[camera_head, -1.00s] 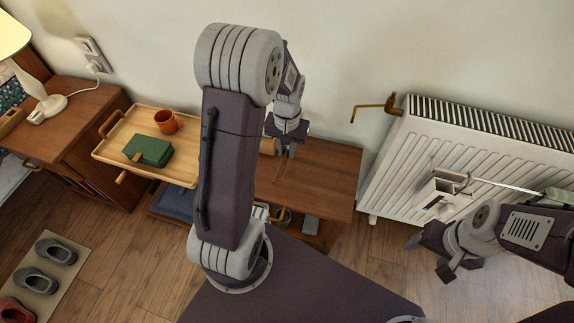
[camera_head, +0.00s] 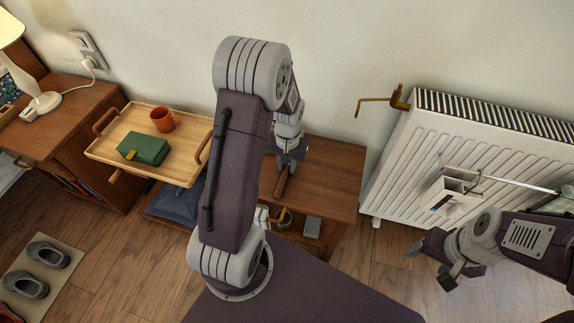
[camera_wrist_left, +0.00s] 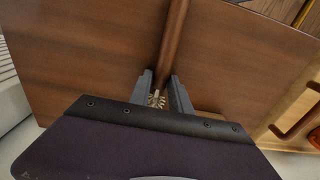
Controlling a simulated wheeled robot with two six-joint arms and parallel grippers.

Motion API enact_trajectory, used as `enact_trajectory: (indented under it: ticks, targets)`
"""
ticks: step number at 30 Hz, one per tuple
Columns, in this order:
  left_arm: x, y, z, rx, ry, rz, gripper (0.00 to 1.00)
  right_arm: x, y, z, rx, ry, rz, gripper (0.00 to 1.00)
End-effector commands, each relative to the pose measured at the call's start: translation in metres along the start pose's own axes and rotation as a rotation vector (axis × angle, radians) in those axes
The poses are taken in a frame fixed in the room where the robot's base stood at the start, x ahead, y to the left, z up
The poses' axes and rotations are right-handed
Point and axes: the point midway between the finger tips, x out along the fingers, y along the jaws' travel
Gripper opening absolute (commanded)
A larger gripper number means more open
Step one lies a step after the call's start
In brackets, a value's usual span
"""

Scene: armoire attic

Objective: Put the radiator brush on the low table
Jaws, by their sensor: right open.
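The radiator brush (camera_head: 283,184) has a brown wooden handle. In the left wrist view its handle (camera_wrist_left: 173,40) runs away from between my fingers, and its pale bristles (camera_wrist_left: 157,99) show near the finger roots. My left gripper (camera_head: 291,160) is shut on the brush over the low table (camera_head: 335,178); whether the brush touches the tabletop I cannot tell. The fingers also show in the left wrist view (camera_wrist_left: 161,82). My right gripper (camera_head: 430,264) is open and empty above the floor, in front of the radiator.
A grey item and a cup sit under the tabletop.

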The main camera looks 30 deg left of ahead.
Motion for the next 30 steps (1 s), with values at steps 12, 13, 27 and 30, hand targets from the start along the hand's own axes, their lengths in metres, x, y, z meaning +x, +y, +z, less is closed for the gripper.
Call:
enact_trajectory:
  ticks: [12, 13, 27, 30]
  targets:
    - [-0.008, 0.000, -0.001, 0.000, 0.002, 0.000, 0.40, -0.004, 0.000, 0.000, 0.000, 0.000, 0.000, 0.64]
    - [-0.014, 0.000, -0.001, 0.000, 0.003, 0.000, 0.40, -0.008, 0.000, -0.001, 0.000, 0.000, 0.000, 0.64]
    - [-0.118, 0.000, -0.001, 0.001, 0.002, 0.000, 0.40, -0.055, -0.001, -0.006, 0.000, 0.000, 0.000, 0.64]
    - [-0.123, 0.000, 0.000, 0.001, 0.000, 0.000, 0.40, -0.056, -0.001, -0.006, 0.000, 0.000, 0.000, 0.64]
